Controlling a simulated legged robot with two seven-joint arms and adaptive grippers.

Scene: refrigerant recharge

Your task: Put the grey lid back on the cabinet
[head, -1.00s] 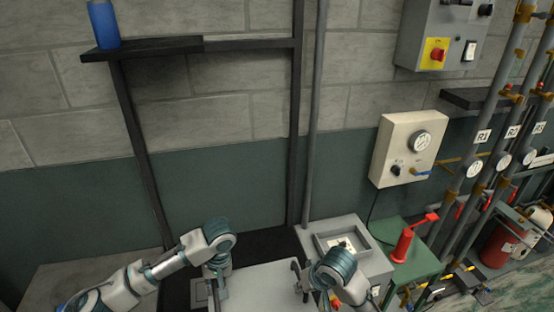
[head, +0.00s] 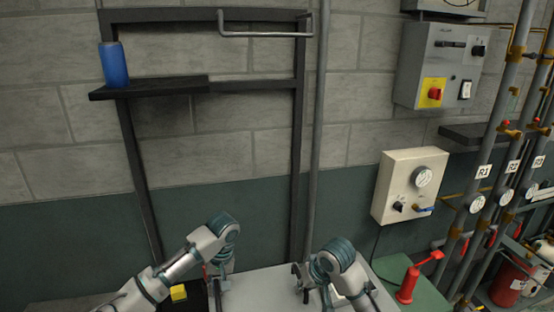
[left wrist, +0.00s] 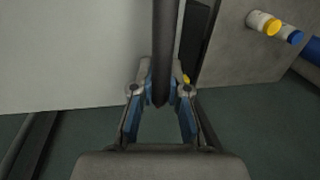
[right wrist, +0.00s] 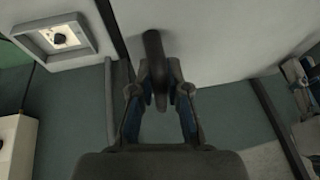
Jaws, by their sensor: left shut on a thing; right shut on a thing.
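The grey lid (head: 262,290) is a flat pale panel at the bottom middle of the head view, its lower part cut off. My left gripper (head: 219,284) is shut on a dark bar handle (left wrist: 163,45) at the lid's left side. My right gripper (head: 302,288) is shut on another dark handle (right wrist: 154,55) at the right side. The lid's face also fills much of the left wrist view (left wrist: 75,60) and the right wrist view (right wrist: 215,35). I cannot clearly make out the cabinet or its opening.
A black rack (head: 297,150) stands behind, with a blue cylinder (head: 115,65) on its shelf. A yellow object (head: 178,293) is left of the lid. A red tool (head: 410,283) on a green stand, a gauge box (head: 408,190) and pipes are to the right. A grey recessed unit (right wrist: 75,45) is nearby.

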